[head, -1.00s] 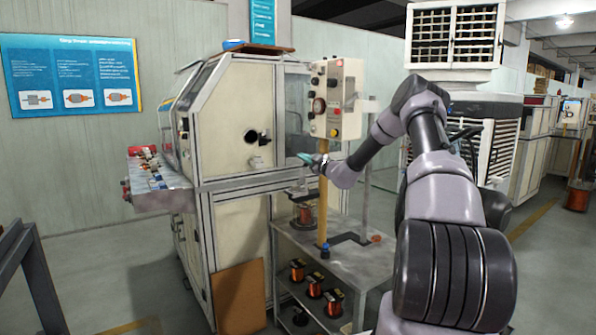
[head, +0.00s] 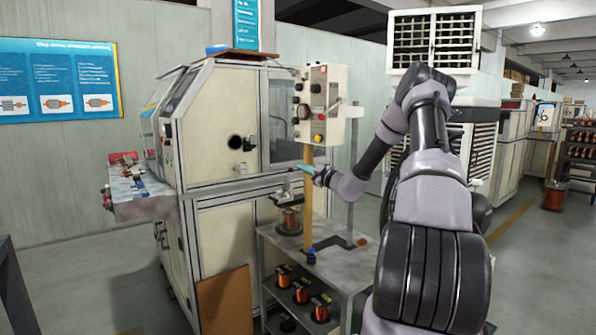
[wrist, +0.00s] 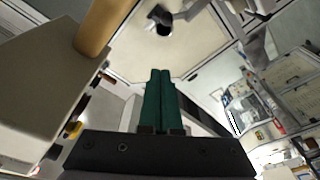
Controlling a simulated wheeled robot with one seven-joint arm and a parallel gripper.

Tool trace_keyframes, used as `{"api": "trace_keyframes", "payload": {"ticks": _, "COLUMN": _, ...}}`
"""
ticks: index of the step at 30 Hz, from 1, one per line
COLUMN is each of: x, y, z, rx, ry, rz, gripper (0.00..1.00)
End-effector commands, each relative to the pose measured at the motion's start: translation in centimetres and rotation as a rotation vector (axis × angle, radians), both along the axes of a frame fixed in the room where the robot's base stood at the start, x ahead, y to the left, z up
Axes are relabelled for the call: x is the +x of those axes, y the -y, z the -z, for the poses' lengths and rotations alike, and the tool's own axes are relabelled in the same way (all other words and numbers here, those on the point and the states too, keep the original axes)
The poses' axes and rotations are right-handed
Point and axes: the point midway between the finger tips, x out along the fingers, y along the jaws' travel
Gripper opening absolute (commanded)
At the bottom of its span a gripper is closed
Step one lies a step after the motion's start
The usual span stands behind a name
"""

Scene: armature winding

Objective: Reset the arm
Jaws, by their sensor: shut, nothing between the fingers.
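My gripper (head: 303,166) is raised in front of the winding machine's control box, at the end of my bent arm. In the wrist view its two green fingers (wrist: 160,98) lie side by side, shut and empty. The control box (head: 320,104), cream with knobs and buttons, stands on a yellow-brown post (head: 308,200) close to my gripper. The winding machine (head: 222,125) is a large cream cabinet to the left of my gripper. I cannot tell the exact gap between the fingers and the post.
A grey shelf stand (head: 325,262) below my gripper holds copper wire spools (head: 301,295). A parts tray (head: 140,190) juts from the machine's left. A white ventilated unit (head: 435,40) stands behind my arm. Open floor (head: 535,275) lies at the right.

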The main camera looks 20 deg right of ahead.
Motion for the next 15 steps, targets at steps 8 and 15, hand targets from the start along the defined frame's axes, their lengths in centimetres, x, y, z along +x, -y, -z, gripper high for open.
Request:
{"api": "trace_keyframes", "payload": {"ticks": 8, "x": -0.7, "y": -2.1, "z": -1.4, "rx": -0.112, "ry": 0.039, "rz": -0.051, "gripper": 0.0}}
{"api": "trace_keyframes", "payload": {"ticks": 15, "x": -7.4, "y": -12.7, "z": -7.2, "rx": -0.781, "ry": 0.338, "rz": -0.344, "gripper": 0.0}}
